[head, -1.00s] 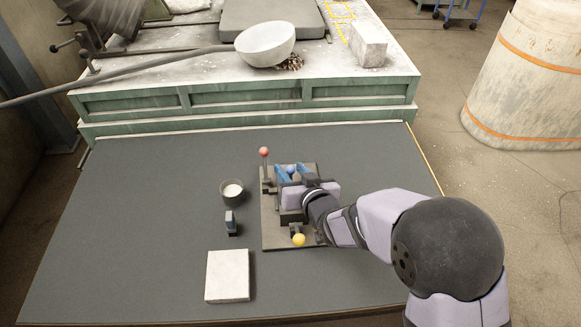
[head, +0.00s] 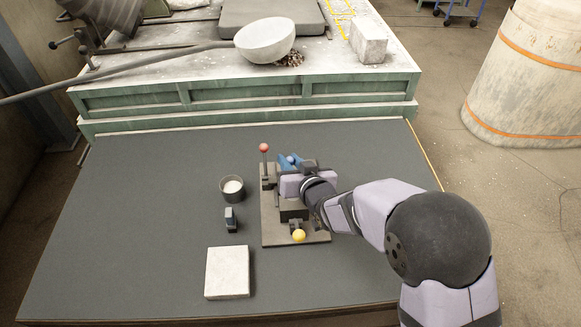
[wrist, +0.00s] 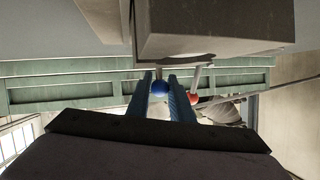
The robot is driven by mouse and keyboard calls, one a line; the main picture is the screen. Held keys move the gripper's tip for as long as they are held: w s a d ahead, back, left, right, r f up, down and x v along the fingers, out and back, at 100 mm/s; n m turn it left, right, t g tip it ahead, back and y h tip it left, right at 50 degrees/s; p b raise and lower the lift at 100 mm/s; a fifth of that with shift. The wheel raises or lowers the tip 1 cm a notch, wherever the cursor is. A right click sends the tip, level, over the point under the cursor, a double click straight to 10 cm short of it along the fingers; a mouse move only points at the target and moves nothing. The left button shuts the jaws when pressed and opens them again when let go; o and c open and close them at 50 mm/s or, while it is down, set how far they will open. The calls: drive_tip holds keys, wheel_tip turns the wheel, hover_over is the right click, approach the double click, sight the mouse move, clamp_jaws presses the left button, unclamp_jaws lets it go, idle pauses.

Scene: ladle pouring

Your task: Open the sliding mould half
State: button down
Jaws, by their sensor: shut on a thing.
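The mould fixture stands on a dark base plate (head: 270,234) in the middle of the table. My gripper (head: 287,162) reaches over it from the right. Its blue fingers are shut around the blue ball knob (head: 290,159). The wrist view shows the blue knob (wrist: 158,88) between the two fingers, with a grey block (wrist: 215,40) close above it. A dark mould block (head: 293,207) shows in front of my gripper. My gripper and wrist hide much of the fixture, so the gap between the mould halves cannot be told.
A lever with a red ball (head: 264,147) stands at the fixture's back left. A yellow ball knob (head: 299,235) is at its front. A dark cup (head: 232,190), a small dark piece (head: 231,220) and a white slab (head: 227,271) lie left. The table's far left is clear.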

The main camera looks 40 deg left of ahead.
drive_tip(key=shift+w+a, duration=0.8)
drive_tip(key=shift+w, duration=0.05)
drive_tip(key=c, duration=1.6)
unclamp_jaws()
drive_tip(key=shift+s+d+b, duration=0.1)
drive_tip(key=shift+b, duration=0.2)
drive_tip(key=shift+b+v, duration=1.25)
drive_tip(key=shift+v, duration=2.3)
drive_tip(key=shift+c, duration=0.3)
